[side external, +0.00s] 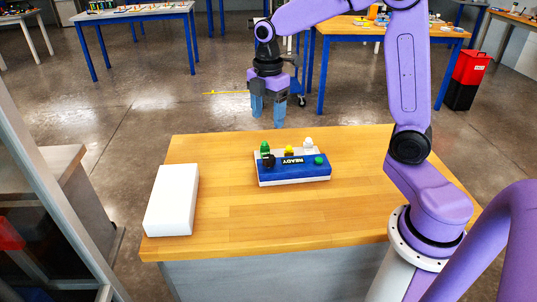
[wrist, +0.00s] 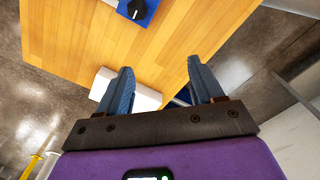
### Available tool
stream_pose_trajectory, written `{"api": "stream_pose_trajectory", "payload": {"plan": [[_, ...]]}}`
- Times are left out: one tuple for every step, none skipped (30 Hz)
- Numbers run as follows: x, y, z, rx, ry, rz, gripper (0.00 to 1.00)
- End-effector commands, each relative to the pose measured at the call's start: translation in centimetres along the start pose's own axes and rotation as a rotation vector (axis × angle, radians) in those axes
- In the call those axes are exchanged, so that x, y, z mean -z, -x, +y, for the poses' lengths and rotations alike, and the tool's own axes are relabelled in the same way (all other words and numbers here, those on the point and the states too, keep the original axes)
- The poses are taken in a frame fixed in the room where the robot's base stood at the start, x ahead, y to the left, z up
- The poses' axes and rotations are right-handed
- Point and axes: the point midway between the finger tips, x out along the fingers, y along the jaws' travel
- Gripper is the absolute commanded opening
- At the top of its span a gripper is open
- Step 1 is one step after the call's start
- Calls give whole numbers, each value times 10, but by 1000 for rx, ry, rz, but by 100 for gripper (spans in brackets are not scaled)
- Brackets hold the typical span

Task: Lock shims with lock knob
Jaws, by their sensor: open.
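A white-based fixture with a blue front panel (side external: 293,173) marked READY sits on the wooden table. A black knob (side external: 269,161) is at its left end, and it also shows on a blue face at the top edge of the wrist view (wrist: 135,9). A green piece (side external: 264,147), a yellow piece (side external: 289,150) and a white piece (side external: 308,145) stand along the back of the fixture. I cannot tell which are shims. My gripper (side external: 268,108) is open and empty, pointing down, above and behind the fixture, apart from it. Its two blue fingers spread wide in the wrist view (wrist: 160,70).
A white block (side external: 172,200) lies at the table's left side; part of it shows behind a finger in the wrist view (wrist: 146,98). A green button (side external: 319,161) is at the fixture's right end. The wooden tabletop (side external: 250,218) in front of the fixture is clear.

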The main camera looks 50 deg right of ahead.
Motion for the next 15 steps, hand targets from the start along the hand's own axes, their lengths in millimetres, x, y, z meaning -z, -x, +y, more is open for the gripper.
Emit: {"api": "stream_pose_trajectory", "payload": {"plan": [[-11, -1, 11, 3, 11, -1, 67], [-17, -1, 17, 3, 22, -1, 67], [-24, -2, 23, 5, 36, -1, 67], [-29, -2, 27, 4, 46, -1, 67], [-33, -2, 30, 4, 53, -1, 67], [-38, -3, 34, 5, 62, -1, 67], [-40, -3, 36, 5, 68, -1, 67], [-42, -3, 37, 5, 72, -1, 67], [-44, -3, 38, 5, 77, -1, 67], [-46, -4, 39, 5, 79, -1, 67], [-46, -5, 39, 6, 81, -1, 67], [-46, -8, 39, 7, 82, -1, 67], [-46, -10, 39, 8, 82, -1, 67], [-46, -13, 39, 8, 82, -1, 67], [-46, -18, 39, 9, 82, -1, 67]]}}
